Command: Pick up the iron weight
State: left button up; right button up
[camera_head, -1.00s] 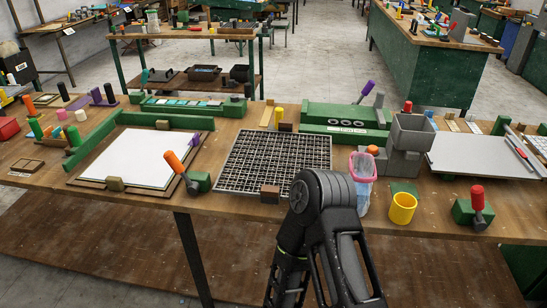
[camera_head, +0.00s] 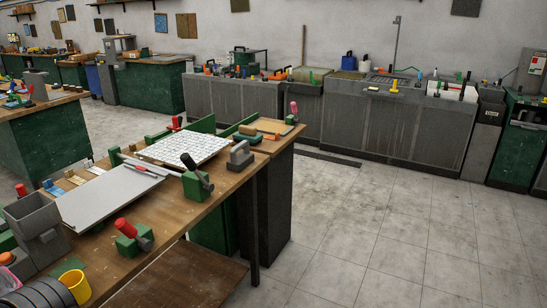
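A grey block with a loop handle (camera_head: 240,156), which looks like the iron weight, stands upright on the right part of the wooden workbench (camera_head: 190,215). It sits beside a white mosaic sheet (camera_head: 185,148) and behind a green block with a black-handled lever. Nothing holds it.
The tiled floor (camera_head: 370,240) to the right is clear. Grey cabinets (camera_head: 385,125) line the back wall.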

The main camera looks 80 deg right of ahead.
aim_at(237, 162)
jog(key=z, duration=2.65)
jog(key=i+l+u, duration=0.1)
jog(key=i+l, duration=0.15)
jog(key=i+l+u, duration=0.1)
jog(key=l, duration=0.25)
jog(key=i+l+u, duration=0.1)
jog(key=i+l, duration=0.25)
jog(key=i+l+u, duration=0.1)
jog(key=l, duration=0.25)
jog(key=i+l+u, duration=0.1)
jog(key=i+l, duration=0.2)
jog(key=i+l+u, duration=0.1)
jog(key=l, duration=0.35)
jog(key=i+l+u, duration=0.1)
jog(key=i+l, duration=0.15)
jog(key=l, duration=0.15)
jog(key=i+l+u, duration=0.1)
jog(key=l, duration=0.3)
